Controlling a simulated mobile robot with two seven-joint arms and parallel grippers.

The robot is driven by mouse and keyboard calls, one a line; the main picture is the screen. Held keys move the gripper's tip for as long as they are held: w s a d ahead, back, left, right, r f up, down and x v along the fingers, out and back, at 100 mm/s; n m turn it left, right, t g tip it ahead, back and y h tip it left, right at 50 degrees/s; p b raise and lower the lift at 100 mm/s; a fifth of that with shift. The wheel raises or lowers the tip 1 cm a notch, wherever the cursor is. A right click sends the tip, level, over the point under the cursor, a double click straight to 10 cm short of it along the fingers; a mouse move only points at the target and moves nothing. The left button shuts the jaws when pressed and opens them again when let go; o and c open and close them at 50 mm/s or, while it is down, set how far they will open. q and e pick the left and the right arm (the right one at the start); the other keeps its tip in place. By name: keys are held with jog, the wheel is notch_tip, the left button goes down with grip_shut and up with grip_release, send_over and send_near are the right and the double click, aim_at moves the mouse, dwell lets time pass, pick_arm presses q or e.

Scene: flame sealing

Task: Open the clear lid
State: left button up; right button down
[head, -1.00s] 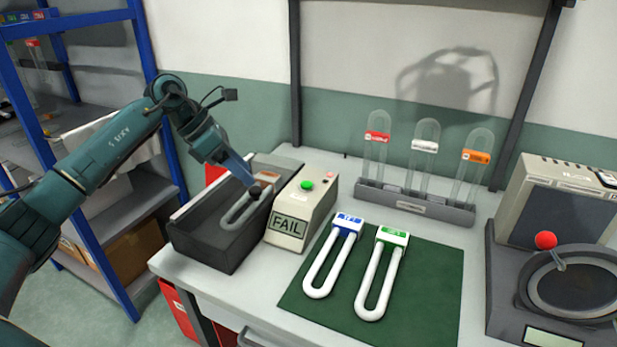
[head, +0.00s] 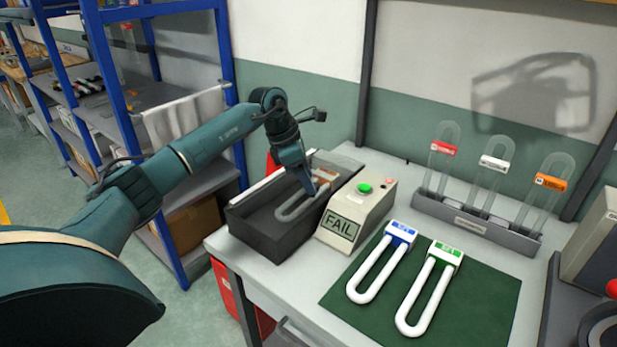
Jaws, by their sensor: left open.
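The dark open-looking box (head: 262,232) of the FAIL tester stands at the left end of the bench. A grey U-shaped tube (head: 291,211) shows inside it. I cannot clearly make out the clear lid or tell whether it is shut; a pale strip (head: 257,188) runs along the box's left rear edge. My left gripper (head: 318,190) is open and points down over the right part of the box, close to the tube's far end. I cannot tell whether it touches anything. My right gripper is not in view.
The beige FAIL unit (head: 352,222) with a green button adjoins the box. Two white U-tubes, blue-capped (head: 370,273) and green-capped (head: 425,297), lie on a green mat (head: 480,300). A rack (head: 470,222) of clear tubes stands behind. Blue-framed shelves (head: 235,120) stand left.

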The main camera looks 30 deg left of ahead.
pick_arm(q)
jog(key=shift+w+d+f, duration=0.2)
jog(key=shift+f, duration=0.45)
jog(key=shift+c, duration=0.4)
grip_shut()
